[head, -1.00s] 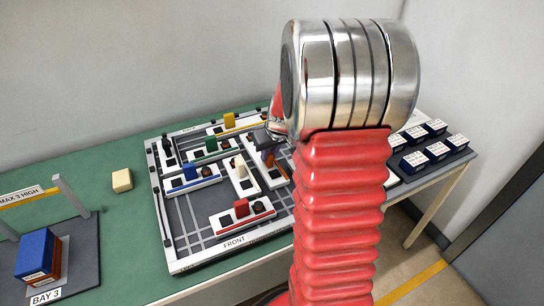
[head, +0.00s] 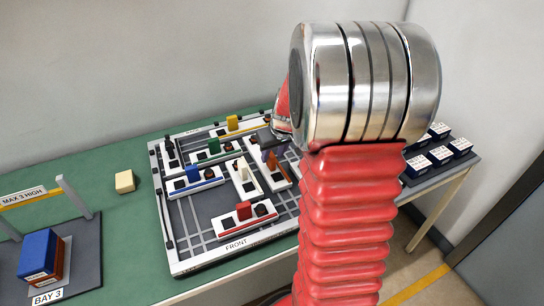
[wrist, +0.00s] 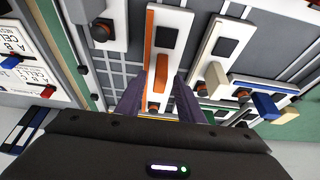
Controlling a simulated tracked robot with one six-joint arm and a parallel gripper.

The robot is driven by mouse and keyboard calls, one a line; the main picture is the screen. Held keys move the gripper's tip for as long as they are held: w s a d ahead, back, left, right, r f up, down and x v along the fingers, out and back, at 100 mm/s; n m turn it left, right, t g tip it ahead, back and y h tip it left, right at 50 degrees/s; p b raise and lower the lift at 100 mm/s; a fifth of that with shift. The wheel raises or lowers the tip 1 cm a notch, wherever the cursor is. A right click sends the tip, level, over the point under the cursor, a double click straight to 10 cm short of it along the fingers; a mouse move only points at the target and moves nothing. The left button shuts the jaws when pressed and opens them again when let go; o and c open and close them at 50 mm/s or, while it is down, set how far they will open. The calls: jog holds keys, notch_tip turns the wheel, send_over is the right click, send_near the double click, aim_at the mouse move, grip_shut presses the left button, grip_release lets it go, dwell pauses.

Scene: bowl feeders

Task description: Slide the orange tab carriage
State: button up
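The orange tab (wrist: 160,75) stands up from a long white carriage (wrist: 177,20) with an orange stripe, near the middle of the wrist view. In the head view the carriage's orange stripe (head: 281,171) shows at the right part of the board, partly behind my gripper and arm. My gripper (wrist: 159,80) is open. Its two dark fingers are on either side of the orange tab, with narrow gaps visible. I cannot tell how deep the fingertips reach beside the tab. In the head view my gripper (head: 268,146) is mostly hidden by my arm.
Other carriages crowd the grey board: one with a cream tab (head: 242,170), one with a blue tab (head: 192,173), one with a red tab (head: 244,209), one with a green tab (head: 213,147). The board's front left has bare grid. Stacked blocks (head: 40,254) stand at far left.

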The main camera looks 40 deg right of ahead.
jog(key=d+v, duration=0.1)
jog(key=v, duration=1)
jog(key=shift+a+r, duration=0.25)
jog(key=shift+a, duration=0.25)
jog(key=shift+s, duration=0.15)
jog(key=s+a+r, duration=0.1)
jog(key=s+a, duration=0.4)
jog(key=a, duration=0.3)
jog(key=s+a+r+n, duration=0.1)
jog(key=s+a+r, duration=0.1)
jog(key=s+a, duration=0.3)
jog(key=s+a+r+n+t+y, duration=0.1)
jog(key=s+a, duration=0.5)
jog(key=a, duration=0.6)
jog(key=shift+r, duration=0.25)
